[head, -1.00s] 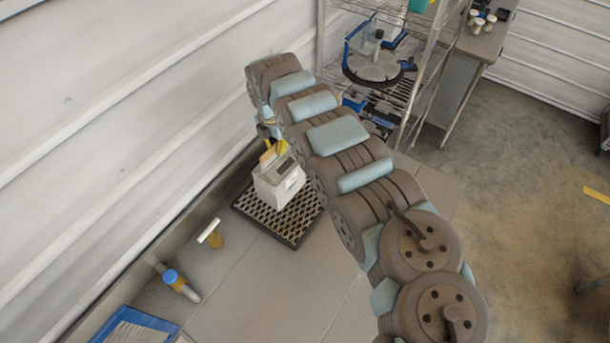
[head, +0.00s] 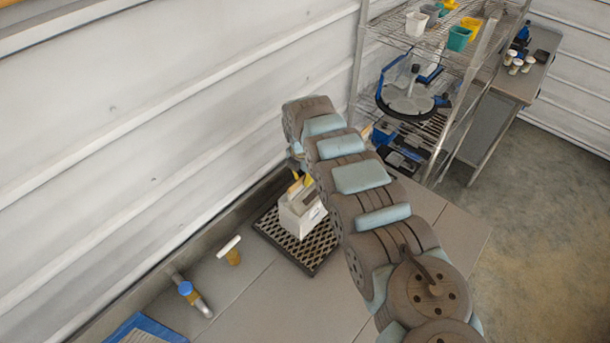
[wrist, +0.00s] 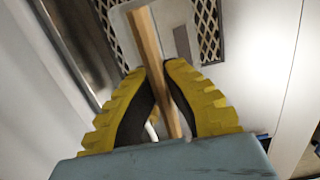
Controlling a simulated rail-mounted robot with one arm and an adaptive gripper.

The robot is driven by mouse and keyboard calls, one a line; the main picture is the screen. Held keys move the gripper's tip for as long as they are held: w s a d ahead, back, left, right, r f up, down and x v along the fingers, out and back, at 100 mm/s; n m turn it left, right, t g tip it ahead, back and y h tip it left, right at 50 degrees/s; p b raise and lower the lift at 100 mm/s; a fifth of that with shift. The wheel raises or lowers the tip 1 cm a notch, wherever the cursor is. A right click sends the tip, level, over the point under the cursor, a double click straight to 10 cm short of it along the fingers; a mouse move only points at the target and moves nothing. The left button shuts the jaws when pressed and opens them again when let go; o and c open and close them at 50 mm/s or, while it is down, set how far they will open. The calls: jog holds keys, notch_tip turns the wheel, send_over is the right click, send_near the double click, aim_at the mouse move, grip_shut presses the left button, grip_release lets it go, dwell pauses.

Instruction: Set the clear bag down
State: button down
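The clear bag (head: 303,214) shows in the head view as a pale, boxy, upright shape with a tan strip along its top. It stands over the black mesh grate (head: 318,256) on the bench; I cannot tell whether its base touches the mesh. In the wrist view my gripper (wrist: 160,72) has its two yellow ridged fingers closed on the tan strip, with the pale bag (wrist: 177,14) beyond and mesh on both sides. In the head view, my arm hides most of the gripper.
A white-topped amber fitting (head: 231,251), a blue-collared pipe (head: 188,291) and a blue-edged tray (head: 143,331) lie left of the grate. The ribbed white wall is close behind. A wire shelf (head: 440,55) stands back right.

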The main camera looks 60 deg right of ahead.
aim_at(305, 189)
jog(key=shift+f, duration=1.95)
jog(key=c, duration=1.4)
grip_release()
jog(key=shift+o, duration=0.2)
jog(key=shift+r, duration=2.8)
jog(key=shift+w+a+r+b, duration=0.15)
jog(key=shift+r+b, duration=0.1)
jog(key=shift+r, duration=1.4)
jog(key=shift+s+a+r+b, duration=0.1)
jog(key=shift+r+b, duration=0.15)
jog(key=shift+r, duration=1.35)
jog(key=shift+w, duration=0.15)
